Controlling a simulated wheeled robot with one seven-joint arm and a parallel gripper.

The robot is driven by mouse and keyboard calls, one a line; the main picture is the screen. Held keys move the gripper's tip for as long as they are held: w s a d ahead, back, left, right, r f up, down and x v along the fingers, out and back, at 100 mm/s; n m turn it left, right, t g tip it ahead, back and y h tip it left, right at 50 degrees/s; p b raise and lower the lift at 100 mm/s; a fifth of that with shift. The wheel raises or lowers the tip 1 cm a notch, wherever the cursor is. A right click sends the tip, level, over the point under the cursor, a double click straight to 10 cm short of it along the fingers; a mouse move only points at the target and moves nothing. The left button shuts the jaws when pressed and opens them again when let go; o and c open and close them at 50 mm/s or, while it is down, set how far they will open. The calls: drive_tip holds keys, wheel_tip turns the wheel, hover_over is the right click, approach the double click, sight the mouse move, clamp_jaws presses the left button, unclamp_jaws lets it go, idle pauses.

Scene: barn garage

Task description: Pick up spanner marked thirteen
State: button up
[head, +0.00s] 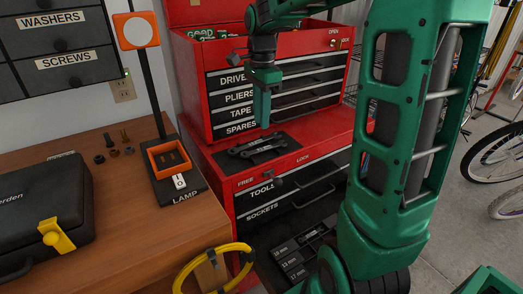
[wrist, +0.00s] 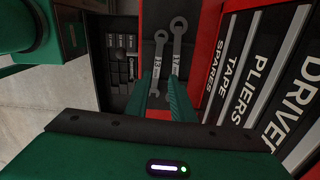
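Two grey spanners lie side by side on a black mat (head: 283,154) on the red cabinet's top. In the wrist view, the left spanner (wrist: 160,42) carries small marks that look like 13. The right spanner (wrist: 179,32) has marks that look like 17, though both are hard to read. My gripper (head: 262,122) points down above the mat in the head view. In the wrist view my gripper (wrist: 158,84) is open, its green fingers apart, with the left spanner's shaft showing between them. I cannot tell how high the fingertips are above it.
The red toolbox (head: 223,129) stands behind the mat. A wooden bench (head: 120,225) with a black case (head: 45,215) and yellow cable (head: 184,272) is at left.

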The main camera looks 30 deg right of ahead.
sight(263, 148)
drive_tip(key=f, duration=0.9)
drive_tip(key=shift+s+d, duration=0.15)
drive_tip(key=shift+s, duration=0.1)
drive_tip(key=shift+c, duration=0.6)
clamp_jaws()
